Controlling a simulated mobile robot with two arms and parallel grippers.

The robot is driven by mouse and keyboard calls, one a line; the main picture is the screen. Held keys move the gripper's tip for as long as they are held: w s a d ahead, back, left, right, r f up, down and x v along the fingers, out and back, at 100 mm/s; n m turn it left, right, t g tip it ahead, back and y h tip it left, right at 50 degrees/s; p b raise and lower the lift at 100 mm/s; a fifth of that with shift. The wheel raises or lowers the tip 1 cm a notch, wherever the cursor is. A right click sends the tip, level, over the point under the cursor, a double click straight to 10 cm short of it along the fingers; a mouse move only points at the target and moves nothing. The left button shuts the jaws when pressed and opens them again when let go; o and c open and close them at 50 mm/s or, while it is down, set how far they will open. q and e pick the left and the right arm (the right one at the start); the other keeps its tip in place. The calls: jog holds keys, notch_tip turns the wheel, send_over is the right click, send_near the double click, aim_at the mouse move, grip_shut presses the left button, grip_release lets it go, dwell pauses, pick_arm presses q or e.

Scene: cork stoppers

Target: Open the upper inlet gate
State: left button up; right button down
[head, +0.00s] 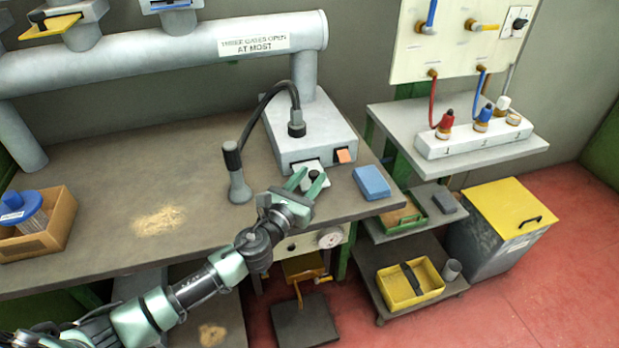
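My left gripper (307,183) reaches across the bench to the front of a grey box machine (330,135). Its two green fingers are spread, with a gap between them. They are in front of a small white fitting (308,167) with a dark part, low on the machine's front; I cannot tell whether they touch it. A yellow slide gate (50,27) and a blue slide gate (172,4) sit on the large grey pipe at the upper left, both partly cut off. I cannot tell which part is the upper inlet gate. My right gripper is not in view.
A label (253,44) on the pipe seems to read "three gates open at most". A black flexible hose (262,108) arches beside the machine. A blue block (371,182) lies right of my gripper. Sawdust (158,220) and a wooden box (45,232) are on the bench's left.

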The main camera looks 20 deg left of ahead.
pick_arm(q)
jog(key=s, duration=0.2)
jog(key=s+a, duration=0.1)
jog(key=s, duration=0.2)
jog(key=s+b, duration=0.1)
jog(key=s, duration=0.1)
jog(key=shift+s+a, duration=0.25)
jog(key=shift+s, duration=0.1)
